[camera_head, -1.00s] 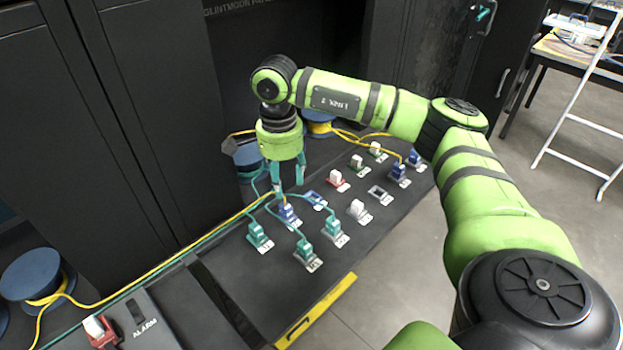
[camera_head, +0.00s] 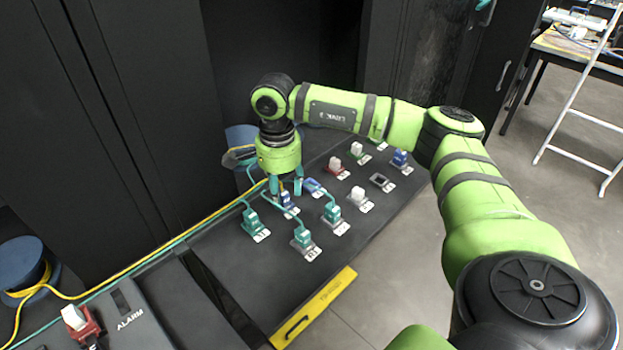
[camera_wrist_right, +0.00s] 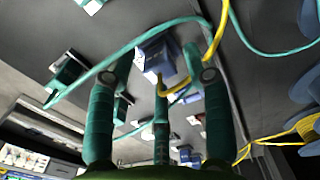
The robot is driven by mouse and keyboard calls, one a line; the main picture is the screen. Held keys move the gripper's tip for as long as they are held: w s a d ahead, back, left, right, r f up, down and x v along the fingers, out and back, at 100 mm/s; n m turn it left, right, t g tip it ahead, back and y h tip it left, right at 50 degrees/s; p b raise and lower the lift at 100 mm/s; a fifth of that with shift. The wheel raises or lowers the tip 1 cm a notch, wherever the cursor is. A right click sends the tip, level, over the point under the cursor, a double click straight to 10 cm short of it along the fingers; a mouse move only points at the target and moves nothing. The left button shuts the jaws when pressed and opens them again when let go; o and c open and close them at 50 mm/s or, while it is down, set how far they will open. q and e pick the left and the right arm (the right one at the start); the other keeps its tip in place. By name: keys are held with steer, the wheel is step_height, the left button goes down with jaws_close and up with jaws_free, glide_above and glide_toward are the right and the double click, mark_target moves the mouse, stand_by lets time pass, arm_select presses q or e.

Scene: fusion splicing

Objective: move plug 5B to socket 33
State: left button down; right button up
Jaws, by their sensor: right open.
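My right gripper (camera_head: 286,187) points down at the board, open, with its teal fingers near the top of a blue plug (camera_head: 288,201) with a yellow cable. In the right wrist view this blue plug (camera_wrist_right: 152,56) shows beyond and between the open fingers (camera_wrist_right: 160,85); I cannot tell whether they touch it. An empty blue-framed socket (camera_head: 313,188) is just right of the gripper. An empty grey-framed socket (camera_head: 382,183) lies further right. The labels are too small to read, so I cannot tell which is plug 5B or socket 33. My left gripper is not in view.
Teal plugs (camera_head: 250,219), (camera_head: 303,239), (camera_head: 332,213) with teal cables stand around the gripper. A white plug (camera_head: 358,196), a red-based plug (camera_head: 336,166) and another blue plug (camera_head: 400,159) stand to the right. Yellow and teal cables run left past a cable spool (camera_head: 22,262).

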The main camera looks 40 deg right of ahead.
mark_target(282, 192)
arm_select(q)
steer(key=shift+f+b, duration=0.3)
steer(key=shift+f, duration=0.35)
arm_select(e)
steer(key=shift+f, duration=0.75)
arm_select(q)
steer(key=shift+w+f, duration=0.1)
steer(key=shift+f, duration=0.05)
arm_select(e)
jaws_close()
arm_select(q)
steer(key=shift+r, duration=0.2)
arm_select(e)
steer(key=shift+r, duration=0.2)
